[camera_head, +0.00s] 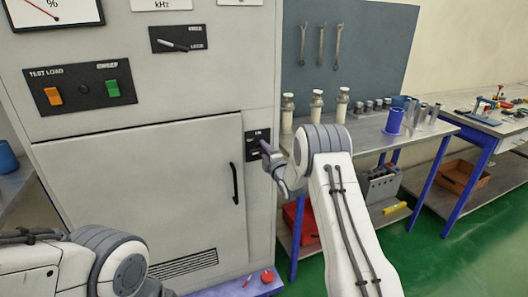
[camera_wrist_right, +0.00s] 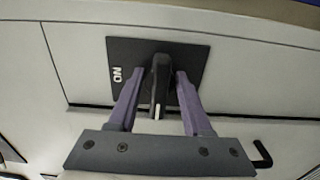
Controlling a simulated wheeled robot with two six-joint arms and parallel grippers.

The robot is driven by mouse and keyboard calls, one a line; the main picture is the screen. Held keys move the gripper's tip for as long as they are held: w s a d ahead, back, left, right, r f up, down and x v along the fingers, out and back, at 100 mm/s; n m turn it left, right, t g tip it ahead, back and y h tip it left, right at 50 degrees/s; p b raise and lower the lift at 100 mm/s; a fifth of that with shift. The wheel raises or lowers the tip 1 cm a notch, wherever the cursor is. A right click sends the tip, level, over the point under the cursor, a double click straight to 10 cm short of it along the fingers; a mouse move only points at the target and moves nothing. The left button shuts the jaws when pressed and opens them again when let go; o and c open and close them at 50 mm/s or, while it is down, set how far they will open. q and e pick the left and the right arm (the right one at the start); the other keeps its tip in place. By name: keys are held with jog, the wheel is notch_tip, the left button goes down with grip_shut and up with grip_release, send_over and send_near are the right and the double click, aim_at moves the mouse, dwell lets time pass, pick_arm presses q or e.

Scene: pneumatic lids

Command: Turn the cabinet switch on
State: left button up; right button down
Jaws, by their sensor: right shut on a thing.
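The cabinet switch is a dark plate (camera_head: 251,152) on the grey cabinet's right edge, beside the door. In the right wrist view the plate (camera_wrist_right: 195,57) carries a white "ON" mark on its left part, and a black switch knob (camera_wrist_right: 159,80) with a white pointer line stands out from it. My right gripper (camera_head: 267,155) is at the plate, and it hides part of it. In the right wrist view its purple fingers (camera_wrist_right: 157,88) stand on both sides of the knob, shut on it. The white line points away from "ON", towards the gripper's base. My left gripper is out of view.
The cabinet door (camera_head: 150,195) is shut, with a black handle (camera_head: 235,170) left of the switch. Above it is a panel (camera_head: 80,85) with orange and green switches. A workbench (camera_head: 375,133) with bottles and cylinders stands to the right.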

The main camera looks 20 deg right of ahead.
jog(key=shift+f, duration=0.1)
jog(key=m+b, duration=0.3)
jog(key=b, duration=0.1)
jog(key=shift+f+m, duration=0.3)
jog(key=shift+m, duration=0.1)
jog(key=m+b, duration=0.3)
jog(key=m, duration=0.1)
jog(key=shift+a+f+m, duration=0.1)
jog(key=shift+f+m, duration=0.05)
jog(key=shift+m, duration=0.15)
jog(key=m+b, duration=0.2)
jog(key=m, duration=0.2)
jog(key=shift+a+m, duration=0.1)
jog(key=shift+m, duration=0.2)
jog(key=shift+a+m+b, duration=0.2)
jog(key=shift+m+b, duration=0.35)
jog(key=shift+m, duration=1.95)
jog(key=shift+f, duration=0.1)
jog(key=c, duration=0.7)
grip_release()
jog(key=shift+s, duration=0.1)
